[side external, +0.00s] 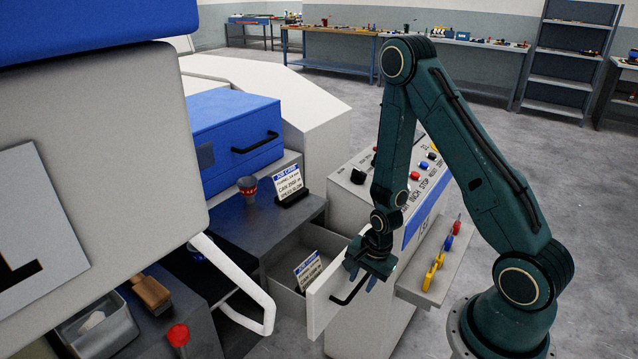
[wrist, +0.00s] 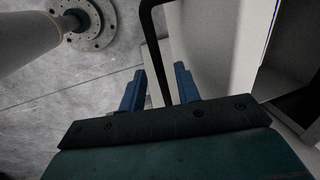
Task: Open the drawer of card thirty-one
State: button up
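The drawer (side external: 318,312) stands pulled out from under a dark worktop, its inside showing. A job card (side external: 308,270) leans inside it. Its black bar handle (side external: 345,297) is on the pale front and also shows in the wrist view (wrist: 150,40). My gripper (side external: 362,279) is at the upper end of the handle, pointing down. In the wrist view its two blue fingers (wrist: 160,70) are apart, with the bar running between them and a gap visible on each side. The lower part of the bar is hidden behind the gripper body.
A control panel (side external: 408,188) stands right of the drawer, with a shelf of coloured tools (side external: 437,262) near my gripper. A blue box (side external: 235,135), a second job card (side external: 288,184) and a red-topped item (side external: 247,187) are above. A white bent frame (side external: 262,300) is left of the drawer.

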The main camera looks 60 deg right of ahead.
jog(key=shift+r, duration=0.1)
notch_tip(320, 180, up, 13)
jog(key=s, duration=0.2)
jog(key=shift+s+r, duration=0.15)
jog(key=shift+s, duration=0.15)
dwell(1.0)
jog(key=c, duration=0.6)
jog(key=shift+w+n, duration=0.5)
jog(key=shift+w, duration=0.1)
grip_shut()
jog(key=w+a+f+n+g, duration=0.3)
jog(key=w+a+n, duration=0.2)
jog(key=w+n, duration=0.2)
jog(key=w+a+f+n+g, duration=0.3)
jog(key=w+a+f+n, duration=0.1)
jog(key=w+n, duration=0.4)
jog(key=shift+a+n+g, duration=0.3)
jog(key=shift+a+n, duration=0.1)
jog(key=shift+n, duration=0.6)
